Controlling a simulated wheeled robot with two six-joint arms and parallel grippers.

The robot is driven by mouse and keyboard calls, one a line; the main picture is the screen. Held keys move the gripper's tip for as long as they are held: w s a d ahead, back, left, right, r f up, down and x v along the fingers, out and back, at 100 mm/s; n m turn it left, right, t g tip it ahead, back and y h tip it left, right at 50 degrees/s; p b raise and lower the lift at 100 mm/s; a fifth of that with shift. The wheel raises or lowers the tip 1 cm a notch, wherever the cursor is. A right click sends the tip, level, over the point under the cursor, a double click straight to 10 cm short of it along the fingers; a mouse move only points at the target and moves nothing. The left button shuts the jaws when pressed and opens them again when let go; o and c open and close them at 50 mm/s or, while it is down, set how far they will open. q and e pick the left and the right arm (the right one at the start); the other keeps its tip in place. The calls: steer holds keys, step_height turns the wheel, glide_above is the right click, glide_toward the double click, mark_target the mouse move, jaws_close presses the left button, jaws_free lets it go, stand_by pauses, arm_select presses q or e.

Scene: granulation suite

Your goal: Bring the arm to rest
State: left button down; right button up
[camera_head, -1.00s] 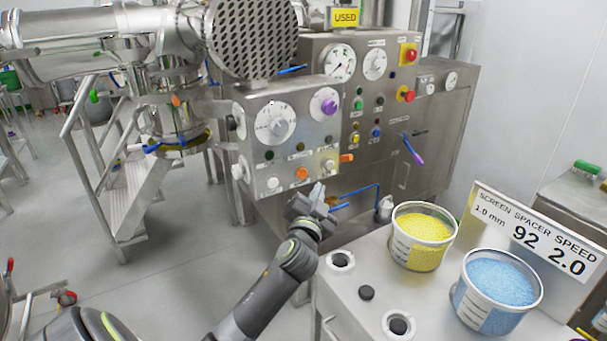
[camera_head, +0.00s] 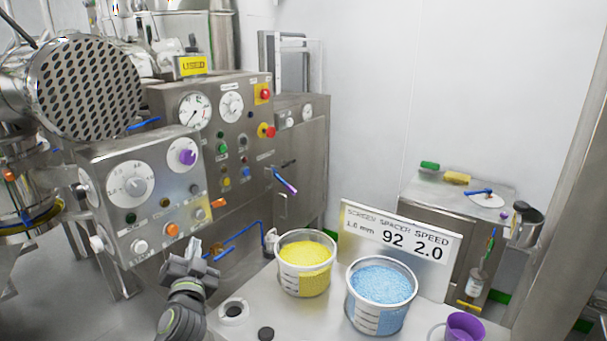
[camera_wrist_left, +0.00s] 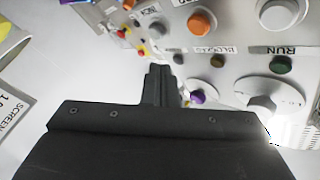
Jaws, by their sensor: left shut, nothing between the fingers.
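My left gripper (camera_head: 197,252) is shut and empty in the head view. It is in front of the lower edge of the steel control panel (camera_head: 150,215), left of the yellow tub. In the left wrist view its closed fingers (camera_wrist_left: 158,85) point toward the panel, with the orange button (camera_wrist_left: 202,22) and a purple knob (camera_wrist_left: 197,97) beyond them. I cannot tell the exact gap between fingertips and panel. My right gripper is not in view.
A steel table holds a tub of yellow granules (camera_head: 305,262), a tub of blue granules (camera_head: 382,293) and a sign (camera_head: 400,238) behind them. A purple cup (camera_head: 463,328) is at front right. A steel cabinet (camera_head: 445,222) stands at the back right. A perforated round drum (camera_head: 88,88) overhangs the panel.

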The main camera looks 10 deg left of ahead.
arm_select(q)
steer(key=s+f+n+g+h, duration=0.1)
steer(key=s+f+n+g, duration=0.2)
steer(key=s+f+g, duration=0.9)
steer(key=s+d+f+g+h, duration=0.15)
steer(key=s+f, duration=0.25)
steer(key=s, duration=0.4)
steer(key=s+d+f+h, duration=0.1)
steer(key=s+d+f, duration=0.2)
steer(key=s, duration=0.5)
steer(key=s+d+f+g+h, duration=0.15)
steer(key=s+f, duration=0.25)
steer(key=s, duration=0.4)
step_height(320, 180, down, 23)
steer(key=a+h, duration=0.1)
steer(key=s+d+f+g, duration=0.1)
steer(key=s+f+g, duration=0.1)
steer(key=s+f, duration=1.3)
step_height(320, 180, down, 2)
steer(key=shift+s+f+n, duration=0.1)
steer(key=shift+s+n, duration=0.2)
steer(key=shift+s, duration=0.1)
